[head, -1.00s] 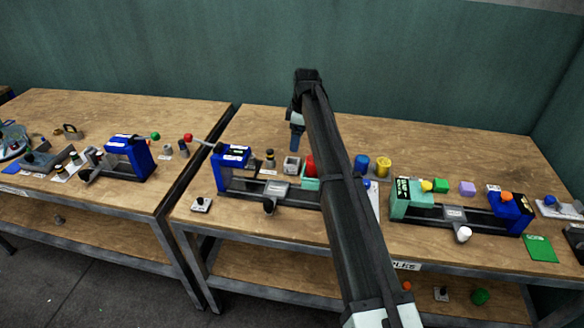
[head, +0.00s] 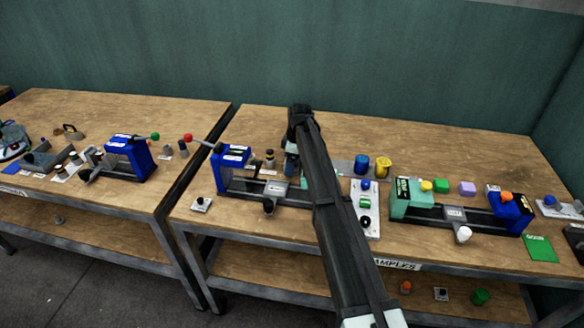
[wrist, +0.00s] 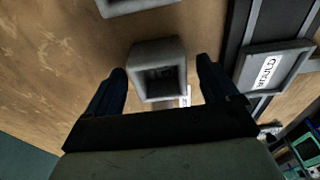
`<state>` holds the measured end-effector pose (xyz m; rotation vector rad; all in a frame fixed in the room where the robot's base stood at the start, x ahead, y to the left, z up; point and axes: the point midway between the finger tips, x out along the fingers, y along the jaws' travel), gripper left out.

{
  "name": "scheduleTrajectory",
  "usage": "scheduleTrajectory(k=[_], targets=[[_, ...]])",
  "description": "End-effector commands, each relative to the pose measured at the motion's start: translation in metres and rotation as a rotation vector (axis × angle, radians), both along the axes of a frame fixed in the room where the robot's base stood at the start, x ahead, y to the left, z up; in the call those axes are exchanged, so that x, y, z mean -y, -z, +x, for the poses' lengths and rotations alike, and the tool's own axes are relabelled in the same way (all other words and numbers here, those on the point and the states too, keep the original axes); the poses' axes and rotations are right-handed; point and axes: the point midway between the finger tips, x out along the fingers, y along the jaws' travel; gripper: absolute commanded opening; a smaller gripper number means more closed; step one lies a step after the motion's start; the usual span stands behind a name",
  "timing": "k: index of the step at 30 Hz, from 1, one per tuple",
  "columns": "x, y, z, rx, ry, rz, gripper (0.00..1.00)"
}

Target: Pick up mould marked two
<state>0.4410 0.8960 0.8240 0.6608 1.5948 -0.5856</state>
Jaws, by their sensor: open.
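A grey, square, hollow mould (wrist: 158,52) sits on the wooden bench in the wrist view, between and just beyond my fingertips. A second grey block (wrist: 150,4) is cut off by the top edge. I cannot read a number on either, so I cannot tell which is marked two. A small white tag (wrist: 185,95) shows partly beside the near mould. My gripper (wrist: 160,68) is open and empty, one dark finger on each side of the near mould, with no clear contact. In the head view my arm hides the mould's spot.
A blue press (head: 232,157) with a dark rail stands left of my gripper; its labelled plate (wrist: 265,70) is close on the right in the wrist view. The back of the bench is clear.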

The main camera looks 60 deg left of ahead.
Motion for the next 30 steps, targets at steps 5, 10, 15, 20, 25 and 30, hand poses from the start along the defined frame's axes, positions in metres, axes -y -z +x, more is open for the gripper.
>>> scheduleTrajectory(k=[5,10,15,20,25,30], targets=[[-0.0003,0.0047,-0.0005,0.0,0.0,0.0,0.87],[-0.0002,0.0044,-0.0004,0.0,0.0,0.0,0.8],[-0.0002,0.0042,-0.0002,0.0,0.0,0.0,0.63],[-0.0003,0.0041,-0.0001,0.0,0.0,0.0,0.48],[-0.0003,0.0041,-0.0001,0.0,0.0,0.0,0.32],[-0.0003,0.0037,0.0,0.001,0.0,0.001,0.23]])
